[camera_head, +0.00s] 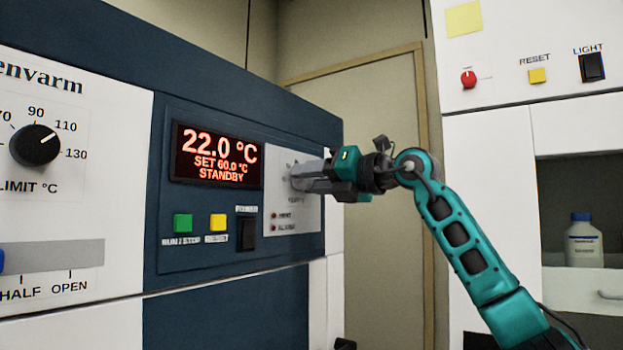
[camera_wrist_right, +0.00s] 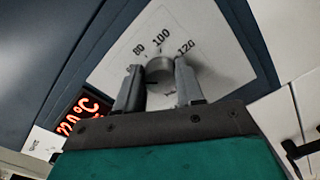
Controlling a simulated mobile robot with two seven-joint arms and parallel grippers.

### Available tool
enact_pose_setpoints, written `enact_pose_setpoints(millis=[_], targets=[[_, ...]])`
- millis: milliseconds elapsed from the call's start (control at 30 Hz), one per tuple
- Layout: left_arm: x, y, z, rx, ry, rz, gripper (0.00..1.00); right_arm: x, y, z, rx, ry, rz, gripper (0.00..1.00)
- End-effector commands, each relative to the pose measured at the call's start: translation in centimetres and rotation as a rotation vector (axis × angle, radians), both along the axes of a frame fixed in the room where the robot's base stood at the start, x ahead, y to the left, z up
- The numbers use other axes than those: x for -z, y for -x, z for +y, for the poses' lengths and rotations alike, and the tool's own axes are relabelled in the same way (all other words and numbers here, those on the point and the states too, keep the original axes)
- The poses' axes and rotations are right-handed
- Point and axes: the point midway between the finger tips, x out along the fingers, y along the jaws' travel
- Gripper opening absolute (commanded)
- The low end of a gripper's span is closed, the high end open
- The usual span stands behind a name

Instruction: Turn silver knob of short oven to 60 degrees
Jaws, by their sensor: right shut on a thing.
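The silver knob (camera_wrist_right: 160,69) sits on a light dial plate on the short oven's dark blue panel (camera_head: 212,117). In the right wrist view, marks 80, 100 and 120 show around it. My right gripper (camera_wrist_right: 158,88) is shut on the knob, one finger on each side. In the head view my right gripper (camera_head: 300,177) reaches the dial plate (camera_head: 300,215) from the right and hides the knob. The red display (camera_head: 217,155) reads 22.0 °C, SET 60.0 °C, STANDBY. My left gripper is not in view.
Below the display are a green button (camera_head: 182,224), a yellow button (camera_head: 217,222) and a black switch (camera_head: 246,233). A black limit dial (camera_head: 36,145) is at left. At right, a white cabinet (camera_head: 488,150) holds a bottle (camera_head: 584,243).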

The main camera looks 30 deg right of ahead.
Motion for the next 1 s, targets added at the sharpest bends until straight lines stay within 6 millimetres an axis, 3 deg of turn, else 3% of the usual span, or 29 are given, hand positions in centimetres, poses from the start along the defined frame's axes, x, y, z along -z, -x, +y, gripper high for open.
enact_pose_setpoints(millis=[400, 433, 600, 700, 1000], targets=[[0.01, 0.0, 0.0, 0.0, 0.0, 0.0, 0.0, 0.04, -0.03, 0.02, -0.001, -0.007, 0.004, 0.07], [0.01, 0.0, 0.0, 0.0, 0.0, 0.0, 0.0, 0.04, -0.03, 0.02, -0.001, -0.007, 0.004, 0.38], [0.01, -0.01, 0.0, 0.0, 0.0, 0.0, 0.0, 0.04, -0.03, 0.02, -0.001, -0.007, 0.004, 0.55], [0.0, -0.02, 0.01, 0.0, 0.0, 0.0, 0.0, 0.03, -0.02, 0.02, 0.0, -0.007, 0.003, 0.63], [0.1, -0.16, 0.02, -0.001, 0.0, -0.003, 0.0, 0.06, 0.38, -0.21, 0.001, -0.007, 0.002, 0.63]])
